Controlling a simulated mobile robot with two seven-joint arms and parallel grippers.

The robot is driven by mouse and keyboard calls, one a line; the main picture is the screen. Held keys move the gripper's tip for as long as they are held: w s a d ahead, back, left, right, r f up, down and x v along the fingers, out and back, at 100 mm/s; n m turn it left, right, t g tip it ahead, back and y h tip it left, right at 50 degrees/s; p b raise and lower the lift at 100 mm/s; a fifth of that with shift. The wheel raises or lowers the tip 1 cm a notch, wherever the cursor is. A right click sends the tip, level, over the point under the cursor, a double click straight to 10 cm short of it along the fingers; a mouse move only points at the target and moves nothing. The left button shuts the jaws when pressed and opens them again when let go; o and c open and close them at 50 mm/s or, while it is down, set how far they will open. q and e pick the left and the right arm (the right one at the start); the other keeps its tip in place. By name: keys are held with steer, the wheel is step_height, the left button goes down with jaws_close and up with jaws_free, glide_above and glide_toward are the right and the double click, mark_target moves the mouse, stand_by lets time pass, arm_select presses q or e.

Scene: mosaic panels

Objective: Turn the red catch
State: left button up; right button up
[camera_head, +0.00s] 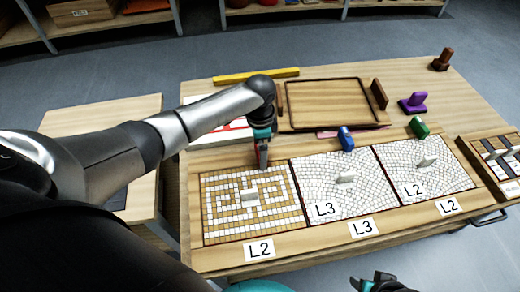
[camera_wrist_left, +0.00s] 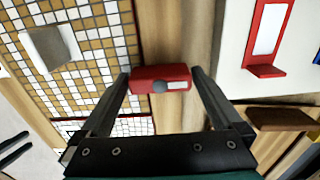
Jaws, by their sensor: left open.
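The red catch (camera_wrist_left: 160,78) lies between the two fingers of my left gripper (camera_wrist_left: 163,80) in the left wrist view, at the edge of the tan and white mosaic panel (camera_wrist_left: 95,75). The fingers are open on either side of it; I cannot tell whether they touch it. In the head view my left gripper (camera_head: 263,158) points down at the back edge of the left panel (camera_head: 225,180) and mostly hides the red catch. A blue catch (camera_head: 346,138) and a green catch (camera_head: 419,127) stand behind the other panels. Part of my right gripper (camera_head: 378,283) shows at the bottom edge.
Two white mosaic panels (camera_head: 327,202) and (camera_head: 440,158) lie to the right, with upright grey knobs. A wooden tray (camera_head: 325,83), a yellow bar (camera_head: 256,75), a purple piece (camera_head: 413,103) and a brown piece (camera_head: 442,60) stand behind. A striped panel (camera_head: 496,160) is at far right.

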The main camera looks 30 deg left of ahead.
arm_select(q)
steer(key=c, duration=1.1)
steer(key=shift+o, duration=0.2)
